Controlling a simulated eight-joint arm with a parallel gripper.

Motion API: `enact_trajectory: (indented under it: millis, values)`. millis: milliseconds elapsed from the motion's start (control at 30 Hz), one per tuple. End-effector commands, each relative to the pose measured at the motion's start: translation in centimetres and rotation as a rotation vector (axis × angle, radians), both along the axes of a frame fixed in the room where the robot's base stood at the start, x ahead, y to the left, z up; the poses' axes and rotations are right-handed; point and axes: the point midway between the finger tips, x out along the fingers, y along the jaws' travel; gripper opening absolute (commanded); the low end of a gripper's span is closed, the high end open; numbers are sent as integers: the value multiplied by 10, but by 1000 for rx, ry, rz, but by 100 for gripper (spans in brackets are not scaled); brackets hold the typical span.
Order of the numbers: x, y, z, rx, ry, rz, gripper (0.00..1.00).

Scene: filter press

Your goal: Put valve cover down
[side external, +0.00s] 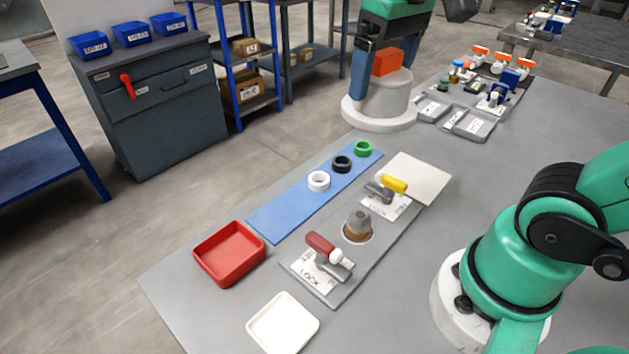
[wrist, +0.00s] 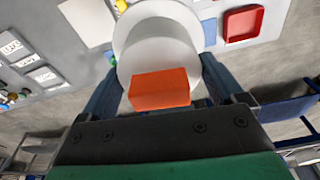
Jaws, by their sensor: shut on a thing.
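The valve cover (side external: 384,98) is a pale grey dome with a wide white flange and an orange block handle (side external: 388,62). My gripper (side external: 382,72) is shut on it from above, with blue fingers on either side. The cover is held upright and seems to hang in the air over the table's far left edge. In the wrist view the cover (wrist: 155,45) fills the middle between the fingers of my gripper (wrist: 160,85), orange block nearest.
The plate carries a red-handled clamp (side external: 330,253), a yellow-handled clamp (side external: 387,187) and a brown-grey fitting (side external: 357,225). A blue mat (side external: 280,211) holds white, black and green rings. A red tray (side external: 230,252) and a cream tray (side external: 283,323) are empty. Small trays (side external: 469,125) stand behind.

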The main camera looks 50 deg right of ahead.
Motion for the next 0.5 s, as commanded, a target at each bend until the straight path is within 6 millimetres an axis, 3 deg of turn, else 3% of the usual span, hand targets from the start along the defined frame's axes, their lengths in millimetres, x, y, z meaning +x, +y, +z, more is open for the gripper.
enact_trajectory:
  millis: [133, 300, 500]
  values:
    - [10, -51, 1, -1, 0, -219, 32]
    - [7, -111, 0, 0, -1, -454, 32]
    - [-6, -156, -3, 0, -1, -629, 32]
